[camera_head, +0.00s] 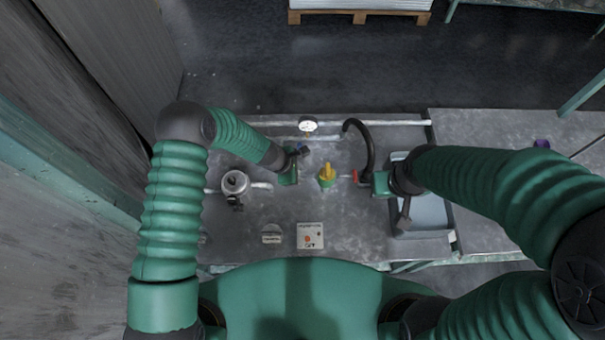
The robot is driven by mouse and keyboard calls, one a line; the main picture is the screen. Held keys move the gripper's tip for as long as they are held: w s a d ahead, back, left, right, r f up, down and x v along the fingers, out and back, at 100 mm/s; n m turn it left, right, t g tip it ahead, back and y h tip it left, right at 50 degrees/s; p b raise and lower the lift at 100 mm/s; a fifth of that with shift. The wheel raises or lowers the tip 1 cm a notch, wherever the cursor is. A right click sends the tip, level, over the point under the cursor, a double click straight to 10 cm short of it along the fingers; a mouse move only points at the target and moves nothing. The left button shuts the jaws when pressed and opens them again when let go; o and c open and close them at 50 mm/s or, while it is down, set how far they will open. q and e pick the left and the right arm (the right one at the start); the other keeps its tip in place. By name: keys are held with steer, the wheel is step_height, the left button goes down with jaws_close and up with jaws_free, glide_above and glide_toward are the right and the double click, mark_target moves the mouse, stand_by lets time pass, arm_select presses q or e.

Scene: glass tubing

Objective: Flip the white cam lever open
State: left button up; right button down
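My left gripper (301,151) is over the bench, between the steel round fitting and the yellow-and-green fitting. Its dark fingertips are small, and I cannot tell whether they are open or shut. My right gripper (367,180) is at the near side of the black curved hose, beside a small red part (356,176). Its fingers are too small to read. I cannot make out a white cam lever for certain. The yellow-and-green fitting (327,175) stands upright between the two grippers. The steel round fitting (235,183) with a dark clamp below it joins the pipe at the left.
A round white gauge (308,126) sits on the pipe at the back. The black curved hose (365,135) arches beside a grey sink (424,217). A white panel with a red knob (310,236) lies at the front. The bench's right part (500,130) is mostly clear.

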arm_select(q)
steer(key=shift+x, duration=0.9)
jaws_close()
